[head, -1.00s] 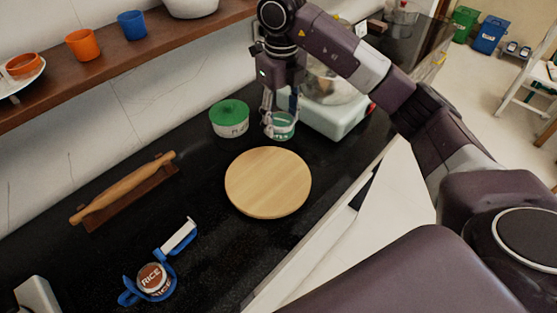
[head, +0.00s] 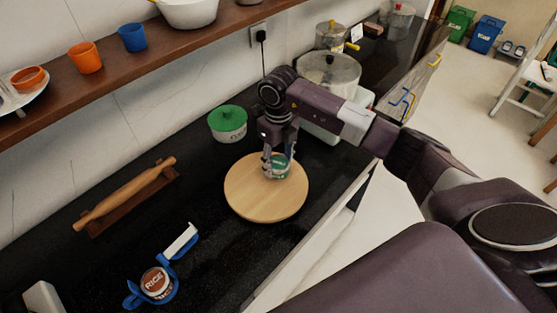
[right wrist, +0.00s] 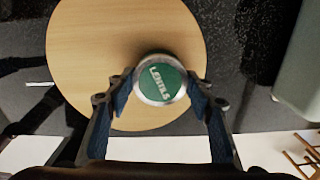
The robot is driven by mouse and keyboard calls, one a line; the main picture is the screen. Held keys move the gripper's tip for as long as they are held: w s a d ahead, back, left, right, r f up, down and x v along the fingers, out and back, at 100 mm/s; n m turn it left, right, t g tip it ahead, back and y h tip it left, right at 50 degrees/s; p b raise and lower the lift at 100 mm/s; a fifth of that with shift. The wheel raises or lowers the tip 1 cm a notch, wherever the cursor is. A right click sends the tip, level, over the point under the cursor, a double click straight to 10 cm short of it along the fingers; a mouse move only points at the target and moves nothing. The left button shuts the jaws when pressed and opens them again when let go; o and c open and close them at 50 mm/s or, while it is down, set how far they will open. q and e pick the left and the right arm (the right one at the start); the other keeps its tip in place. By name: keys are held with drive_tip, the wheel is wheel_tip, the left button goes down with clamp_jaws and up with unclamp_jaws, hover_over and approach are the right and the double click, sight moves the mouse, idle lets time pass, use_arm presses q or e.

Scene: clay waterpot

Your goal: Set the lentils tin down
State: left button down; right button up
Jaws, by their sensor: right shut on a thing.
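The lentils tin (head: 281,168) is small, with a green top that reads "LENTILS" in the right wrist view (right wrist: 160,80). My right gripper (head: 276,172) is shut on the tin, with a finger on each side of it; the fingers also show in the right wrist view (right wrist: 160,92). The tin is over the round wooden board (head: 256,205), towards its right far part. The board also shows in the right wrist view (right wrist: 95,50). I cannot tell whether the tin's base touches the board. My left gripper is not in view.
A green-lidded pot (head: 228,124) stands behind the board. A rolling pin (head: 130,192) on its rest lies at the left. A rice tin (head: 155,282) sits in a blue holder in front. A glass-bowled appliance (head: 328,75) stands behind my arm. Dark counter is free left of the board.

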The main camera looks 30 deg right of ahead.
sight(279, 163)
drive_tip(key=o, duration=1.4)
drive_tip(key=shift+f, duration=0.1)
drive_tip(key=shift+r, duration=0.3)
drive_tip(key=shift+r+b, duration=0.3)
drive_tip(key=shift+r, duration=0.05)
wheel_tip(279, 163, up, 11)
drive_tip(key=b, duration=0.2)
drive_tip(key=shift+b, duration=0.3)
